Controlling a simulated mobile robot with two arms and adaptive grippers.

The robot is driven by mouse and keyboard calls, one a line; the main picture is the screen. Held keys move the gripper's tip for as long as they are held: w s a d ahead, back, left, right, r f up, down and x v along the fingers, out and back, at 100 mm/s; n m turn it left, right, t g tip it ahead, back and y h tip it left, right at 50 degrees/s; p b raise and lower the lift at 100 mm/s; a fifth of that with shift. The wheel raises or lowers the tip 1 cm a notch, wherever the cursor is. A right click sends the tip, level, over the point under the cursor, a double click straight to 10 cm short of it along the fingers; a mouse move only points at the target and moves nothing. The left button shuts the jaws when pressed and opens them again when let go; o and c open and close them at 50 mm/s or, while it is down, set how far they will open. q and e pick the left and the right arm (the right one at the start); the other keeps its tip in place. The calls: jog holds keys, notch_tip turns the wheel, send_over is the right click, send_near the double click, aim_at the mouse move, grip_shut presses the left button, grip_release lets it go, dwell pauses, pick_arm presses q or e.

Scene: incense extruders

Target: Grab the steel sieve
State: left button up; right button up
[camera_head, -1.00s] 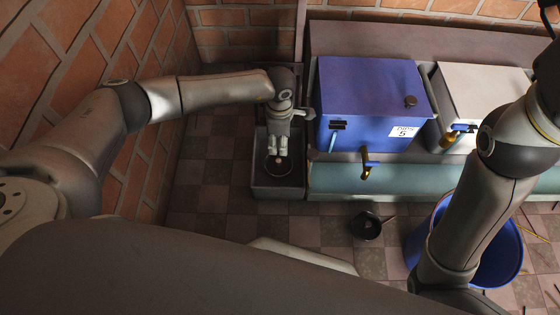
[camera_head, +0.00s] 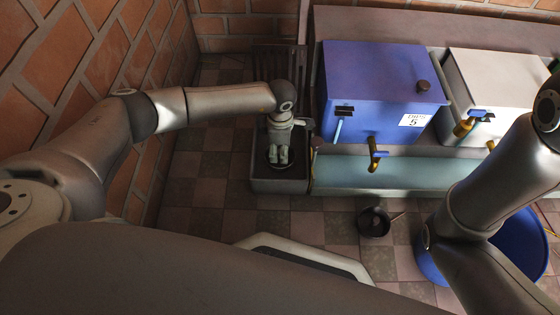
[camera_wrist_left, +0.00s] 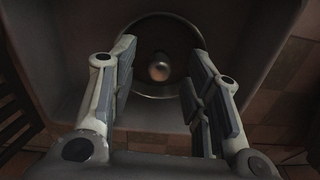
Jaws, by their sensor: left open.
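The steel sieve (camera_wrist_left: 160,69) is a round, shiny-rimmed disc with a small bright round knob or hole at its middle. It lies in the bottom of the dark basin (camera_head: 272,187). In the head view my left gripper (camera_head: 278,160) points down into this basin and hides most of the sieve. In the left wrist view the left gripper (camera_wrist_left: 162,52) is open, with one finger on each side of the sieve and nothing between them. I cannot tell whether the fingertips touch it. My right arm shows at the right, but its gripper is out of view.
A blue box (camera_head: 375,85) and a white box (camera_head: 495,80) with taps stand above a pale trough (camera_head: 410,172) right of the basin. A brick wall (camera_head: 85,60) is close on the left. A dark pan (camera_head: 373,222) and a blue bucket (camera_head: 520,235) are on the tiled floor.

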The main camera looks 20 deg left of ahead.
pick_arm(q)
jog(key=shift+f, duration=0.3)
grip_shut()
jog(key=shift+r, duration=0.15)
dwell(0.3)
